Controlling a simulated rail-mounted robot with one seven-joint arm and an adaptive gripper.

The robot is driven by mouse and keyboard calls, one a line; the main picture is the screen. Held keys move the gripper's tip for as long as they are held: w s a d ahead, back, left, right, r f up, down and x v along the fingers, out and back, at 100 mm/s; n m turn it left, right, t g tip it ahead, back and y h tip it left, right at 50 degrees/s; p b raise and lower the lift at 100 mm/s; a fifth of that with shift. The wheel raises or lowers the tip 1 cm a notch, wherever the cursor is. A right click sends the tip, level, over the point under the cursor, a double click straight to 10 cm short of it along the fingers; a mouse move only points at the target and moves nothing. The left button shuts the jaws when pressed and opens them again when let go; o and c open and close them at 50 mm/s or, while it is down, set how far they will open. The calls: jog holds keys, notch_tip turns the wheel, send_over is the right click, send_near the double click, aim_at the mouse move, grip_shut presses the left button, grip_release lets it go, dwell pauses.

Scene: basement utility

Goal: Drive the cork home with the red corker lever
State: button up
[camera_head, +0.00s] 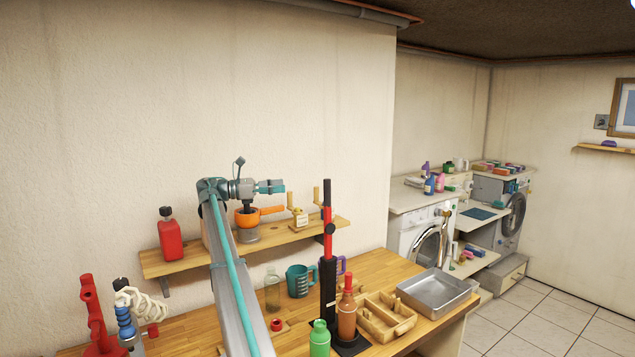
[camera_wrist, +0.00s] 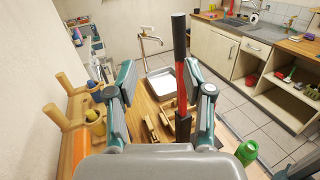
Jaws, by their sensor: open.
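The corker (camera_head: 328,285) is a black column standing on the bench. Its red lever (camera_head: 328,222) points straight up and ends in a black grip (camera_head: 327,192). A brown bottle (camera_head: 347,315) stands upright at the corker's base; I cannot make out the cork. My gripper (camera_head: 277,186) is open and empty, up and to the left of the lever. In the wrist view my gripper (camera_wrist: 158,76) has its fingers spread. The red lever (camera_wrist: 182,78) shows ahead, nearer the right finger, apart from both as far as I can tell.
A wall shelf (camera_head: 310,228) with an orange pot (camera_head: 247,217) lies below my gripper. A green bottle (camera_head: 319,340), a teal mug (camera_head: 299,281), a wooden tray (camera_head: 368,322) and a metal pan (camera_head: 437,287) surround the corker. The air between my gripper and the lever looks clear.

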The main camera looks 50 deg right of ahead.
aim_at(327, 189)
jog(key=s+d+y+p, duration=0.1)
jog(key=s+d, duration=0.2)
jog(key=s, duration=0.1)
jog(key=s+d+m+g+p, duration=0.1)
jog(key=s+d+p, duration=0.1)
jog(key=s+d, duration=0.1)
jog(key=s+d+g+y+p, duration=0.1)
jog(key=s+d+p, duration=0.1)
jog(key=s+d, duration=0.1)
jog(key=shift+s+d+f+y, duration=0.1)
jog(key=shift+s+f+y, duration=0.05)
jog(key=shift+s, duration=0.3)
jog(key=shift+s+d+f+y, duration=0.1)
jog(key=shift+s+f+y, duration=0.05)
jog(key=shift+s, duration=0.3)
jog(key=shift+s+d+f, duration=0.1)
jog(key=shift+s+d, duration=0.35)
jog(key=shift+c, duration=0.4)
grip_shut()
